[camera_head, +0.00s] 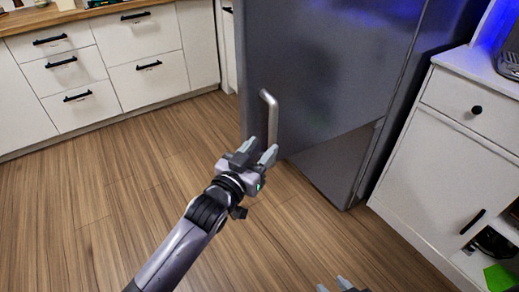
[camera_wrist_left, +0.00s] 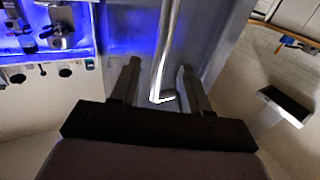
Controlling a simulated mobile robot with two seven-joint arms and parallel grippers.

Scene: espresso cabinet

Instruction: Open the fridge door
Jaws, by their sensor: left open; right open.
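The fridge door (camera_head: 330,60) is a tall dark grey panel at the centre right of the head view. I see no clear opening into the fridge. Its handle (camera_head: 272,121) is a pale vertical metal bar near the door's left edge. My left gripper (camera_head: 257,154) is open at the lower part of the handle. In the left wrist view the handle (camera_wrist_left: 164,55) runs down between the two spread fingers of my left gripper (camera_wrist_left: 158,70), and its lower end shows there. I cannot tell whether a finger touches it. My right gripper (camera_head: 337,286) shows only its fingertips at the bottom edge.
White drawers (camera_head: 90,60) with black handles stand at the back left. A white cabinet (camera_head: 440,150) stands close on the fridge's right. The wooden floor (camera_head: 110,200) is clear to the left and in front. A green object (camera_head: 500,277) shows at the bottom right.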

